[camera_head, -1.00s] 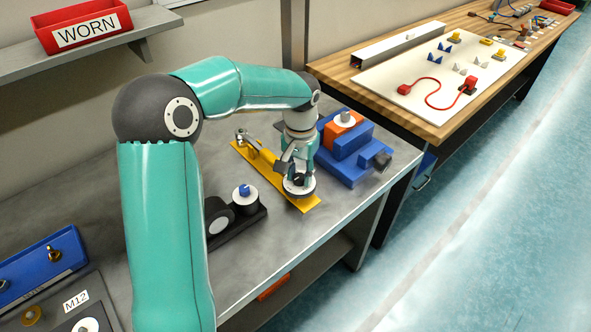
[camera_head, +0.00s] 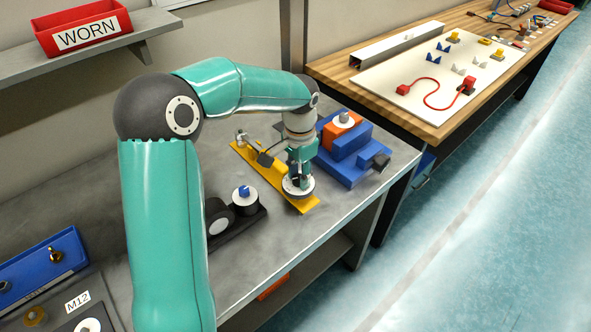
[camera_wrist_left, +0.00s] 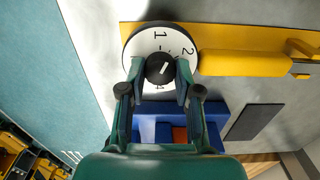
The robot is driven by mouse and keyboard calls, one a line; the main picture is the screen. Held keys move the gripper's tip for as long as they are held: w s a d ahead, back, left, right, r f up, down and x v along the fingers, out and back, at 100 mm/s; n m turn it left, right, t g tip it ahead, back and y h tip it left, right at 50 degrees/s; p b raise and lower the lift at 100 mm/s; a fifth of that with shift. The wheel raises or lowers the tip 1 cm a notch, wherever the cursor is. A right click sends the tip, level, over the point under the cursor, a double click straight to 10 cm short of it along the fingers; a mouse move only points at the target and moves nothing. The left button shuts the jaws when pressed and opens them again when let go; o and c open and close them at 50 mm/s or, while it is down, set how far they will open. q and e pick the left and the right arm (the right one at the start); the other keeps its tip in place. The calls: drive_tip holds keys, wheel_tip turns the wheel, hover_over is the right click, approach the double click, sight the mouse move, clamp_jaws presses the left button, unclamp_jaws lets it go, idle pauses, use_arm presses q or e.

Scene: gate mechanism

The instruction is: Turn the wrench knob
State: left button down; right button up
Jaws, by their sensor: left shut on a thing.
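The knob (camera_wrist_left: 158,70) is black with a white pointer mark, on a round white dial (camera_wrist_left: 143,46) with printed numerals, of which 1 and 2 read clearly. The dial sits at the near end of a yellow plate (camera_head: 265,172) on the grey bench. My left gripper (camera_head: 298,181) points down over the dial. In the left wrist view its two fingers (camera_wrist_left: 160,75) lie on either side of the knob, shut on it. The pointer aims up and slightly right in the left wrist view. My right gripper is not in view.
A blue block fixture (camera_head: 350,160) with an orange part stands close right of the gripper. A black fixture with a blue-topped piece (camera_head: 245,196) stands to the left. A yellow cylinder (camera_wrist_left: 245,62) lies along the plate beside the dial. The bench front edge is near.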

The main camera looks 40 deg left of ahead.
use_arm(q)
drive_tip(key=shift+m, duration=0.6)
drive_tip(key=c, duration=0.8)
unclamp_jaws()
wheel_tip(320, 180, up, 12)
